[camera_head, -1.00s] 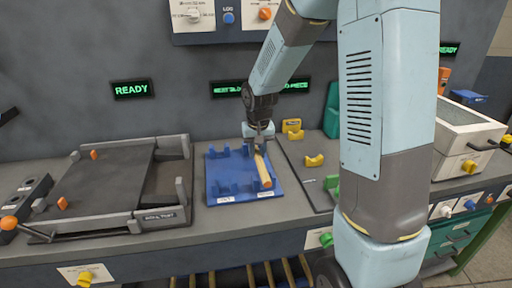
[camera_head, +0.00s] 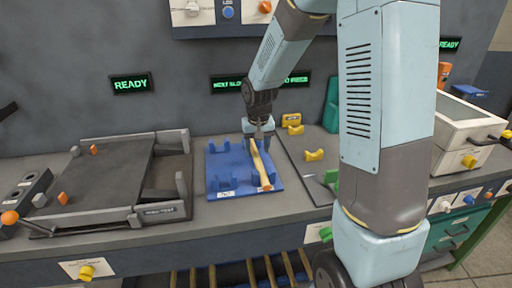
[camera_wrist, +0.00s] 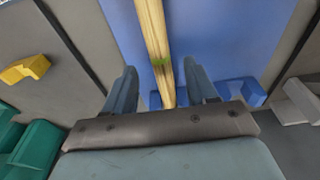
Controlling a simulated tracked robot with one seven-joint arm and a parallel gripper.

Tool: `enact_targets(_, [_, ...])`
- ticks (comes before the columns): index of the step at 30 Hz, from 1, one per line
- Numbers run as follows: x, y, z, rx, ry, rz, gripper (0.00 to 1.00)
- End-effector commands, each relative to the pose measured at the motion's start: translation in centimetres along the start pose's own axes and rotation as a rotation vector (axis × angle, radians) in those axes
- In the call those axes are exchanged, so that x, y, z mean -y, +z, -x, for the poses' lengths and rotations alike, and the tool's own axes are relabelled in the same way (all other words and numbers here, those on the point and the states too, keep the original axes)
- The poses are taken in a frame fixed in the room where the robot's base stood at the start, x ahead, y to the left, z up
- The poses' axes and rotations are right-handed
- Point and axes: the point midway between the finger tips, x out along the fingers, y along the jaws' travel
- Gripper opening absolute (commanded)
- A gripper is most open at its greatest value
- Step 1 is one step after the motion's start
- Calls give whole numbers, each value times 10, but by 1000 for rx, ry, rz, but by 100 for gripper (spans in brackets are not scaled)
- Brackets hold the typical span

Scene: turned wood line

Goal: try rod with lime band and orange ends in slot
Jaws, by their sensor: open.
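A pale wooden rod (camera_head: 261,169) lies lengthwise over the right side of a blue fixture (camera_head: 240,191) with several upright blue holders. Its near end looks orange; its far end is partly hidden by my gripper. In the wrist view the rod (camera_wrist: 152,30) shows a lime band (camera_wrist: 160,62) and runs down between my fingers. My gripper (camera_wrist: 161,88) is open, with one finger on each side of the rod and gaps visible. In the head view my gripper (camera_head: 258,137) is above the rod's far part. Whether the rod is fully seated in a slot cannot be told.
A grey tray-like fixture (camera_head: 160,212) with orange knobs stands to the left. Yellow cradles (camera_head: 314,155) sit on a grey plate to the right. A white bin (camera_head: 468,128) is farther right. Several rods show below the bench edge.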

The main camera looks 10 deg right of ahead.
Motion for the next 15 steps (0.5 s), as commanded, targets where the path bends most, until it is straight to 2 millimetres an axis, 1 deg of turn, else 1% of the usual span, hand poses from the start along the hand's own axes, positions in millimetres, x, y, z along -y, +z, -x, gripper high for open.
enact_targets(5, [0,-1,14,-3,0,-1,57])
enact_targets(8, [0,-1,30,-6,0,0,57])
enact_targets(15, [0,-1,78,-5,0,0,57])
